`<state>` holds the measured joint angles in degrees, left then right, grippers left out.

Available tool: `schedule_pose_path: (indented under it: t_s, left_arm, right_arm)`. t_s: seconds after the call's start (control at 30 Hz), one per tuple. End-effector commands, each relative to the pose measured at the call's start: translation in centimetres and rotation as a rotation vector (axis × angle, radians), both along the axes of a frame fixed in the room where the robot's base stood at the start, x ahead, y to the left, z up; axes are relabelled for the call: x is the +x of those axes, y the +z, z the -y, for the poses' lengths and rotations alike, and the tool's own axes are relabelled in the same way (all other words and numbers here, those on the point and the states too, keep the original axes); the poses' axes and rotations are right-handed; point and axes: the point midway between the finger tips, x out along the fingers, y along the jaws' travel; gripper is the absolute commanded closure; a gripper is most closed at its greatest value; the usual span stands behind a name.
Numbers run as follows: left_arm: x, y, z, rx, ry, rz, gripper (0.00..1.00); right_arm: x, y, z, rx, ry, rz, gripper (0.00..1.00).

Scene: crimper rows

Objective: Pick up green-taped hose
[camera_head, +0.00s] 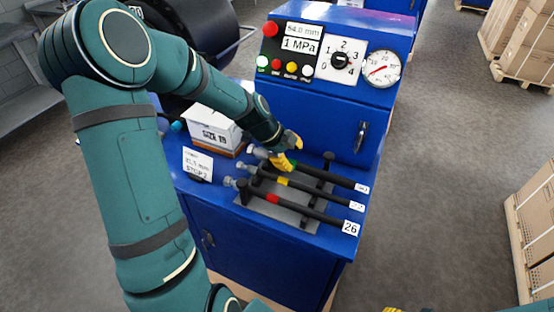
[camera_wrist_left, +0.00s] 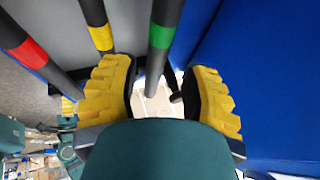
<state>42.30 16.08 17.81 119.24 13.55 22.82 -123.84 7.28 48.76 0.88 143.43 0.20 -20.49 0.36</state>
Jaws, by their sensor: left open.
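The green-taped hose (camera_head: 335,177) is the rearmost of three black hoses lying on a rack on the blue cabinet. Its green band (camera_wrist_left: 160,37) shows in the left wrist view; in the head view the gripper hides it. My left gripper (camera_head: 287,155) is over this hose. In the left wrist view its yellow fingers (camera_wrist_left: 164,92) are open, one on each side of the hose, with gaps to it. A yellow bit at the bottom edge of the head view looks like part of my right gripper (camera_head: 392,309); its jaws cannot be seen.
The yellow-taped hose (camera_head: 315,191) and red-taped hose (camera_head: 300,210) lie in front, close by. A blue machine panel (camera_head: 325,115) with buttons and a gauge rises behind. A white box (camera_head: 213,127) and a sign card (camera_head: 198,164) stand at the left.

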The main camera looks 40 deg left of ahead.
Motion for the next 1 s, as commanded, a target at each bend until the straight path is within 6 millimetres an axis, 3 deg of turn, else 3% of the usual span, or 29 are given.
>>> schedule_pose_path:
  t_s: [0.27,0.53,0.87,0.9,1.0]
  left_arm:
    - [0.8,-1.9,0.6,-0.001,-0.001,-0.003,0.55]
    - [2.3,-5.1,1.7,-0.001,-0.002,-0.001,0.55]
    - [2.6,-5.7,1.8,0.001,0.0,0.0,0.55]
    - [2.6,-5.7,1.8,0.001,0.0,0.0,0.59]
    - [2.6,-5.7,1.8,0.001,0.0,0.0,0.94]
  right_arm:
    - [0.0,-0.1,0.0,0.0,0.0,-0.001,0.53]
    - [-0.1,-0.2,0.0,0.0,0.001,-0.002,0.53]
    - [-0.1,-0.2,0.0,0.0,0.002,-0.002,0.53]
    - [-0.1,-0.2,0.0,0.0,0.002,-0.002,0.53]
    - [-0.1,-0.2,0.0,0.0,0.002,-0.002,0.53]
